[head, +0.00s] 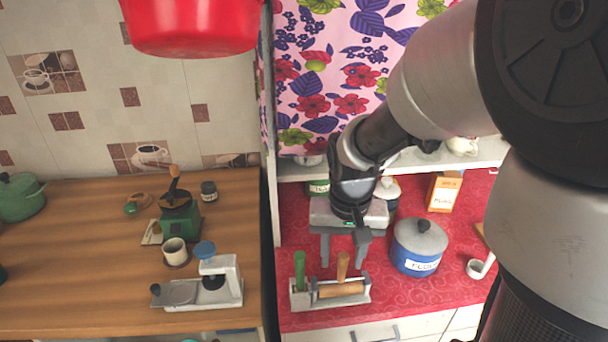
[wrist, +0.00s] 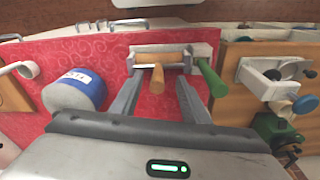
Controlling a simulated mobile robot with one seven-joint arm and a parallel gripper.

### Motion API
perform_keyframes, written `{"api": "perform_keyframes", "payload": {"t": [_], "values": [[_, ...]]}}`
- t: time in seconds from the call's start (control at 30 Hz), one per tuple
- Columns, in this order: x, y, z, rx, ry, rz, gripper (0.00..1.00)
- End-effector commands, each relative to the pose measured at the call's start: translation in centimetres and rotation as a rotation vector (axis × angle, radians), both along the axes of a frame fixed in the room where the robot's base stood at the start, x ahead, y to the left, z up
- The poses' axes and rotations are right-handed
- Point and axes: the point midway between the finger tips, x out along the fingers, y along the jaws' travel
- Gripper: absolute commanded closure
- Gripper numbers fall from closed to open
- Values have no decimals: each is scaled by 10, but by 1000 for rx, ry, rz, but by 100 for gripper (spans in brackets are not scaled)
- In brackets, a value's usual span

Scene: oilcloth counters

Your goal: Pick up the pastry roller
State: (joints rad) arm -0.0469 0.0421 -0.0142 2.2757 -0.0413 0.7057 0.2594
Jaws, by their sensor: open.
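The pastry roller (head: 341,288), a wooden roller with an upright tan handle, rests in a pale grey holder (head: 298,301) near the red counter's front edge. In the wrist view its handle (wrist: 157,77) points towards me, between the fingers in the picture. A green-handled tool (head: 299,268) stands in the holder's left end; in the wrist view its green handle (wrist: 211,79) lies just right of the right finger. My gripper (head: 343,263) is open and empty, fingers pointing down, above and behind the holder. I cannot tell the exact gap to the handle.
A blue canister (head: 416,262) with a grey lid stands close right of my gripper. A carton (head: 444,192) and a white cup (head: 474,268) are farther right. A wooden counter with a scale-like device (head: 224,284) and a green grinder (head: 181,216) lies left, beyond a partition.

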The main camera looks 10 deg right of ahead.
Motion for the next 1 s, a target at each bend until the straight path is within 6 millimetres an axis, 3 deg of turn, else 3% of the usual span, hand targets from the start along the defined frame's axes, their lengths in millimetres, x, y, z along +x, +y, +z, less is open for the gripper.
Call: {"api": "perform_keyframes", "payload": {"t": [0.2, 0.5, 0.77, 1.0], "values": [[4, -5, -31, 0, 3, 0, 58], [6, -5, -36, 0, 1, 0, 58], [5, -5, -36, 0, 1, 0, 100], [6, -5, -36, 0, 0, 0, 100]]}}
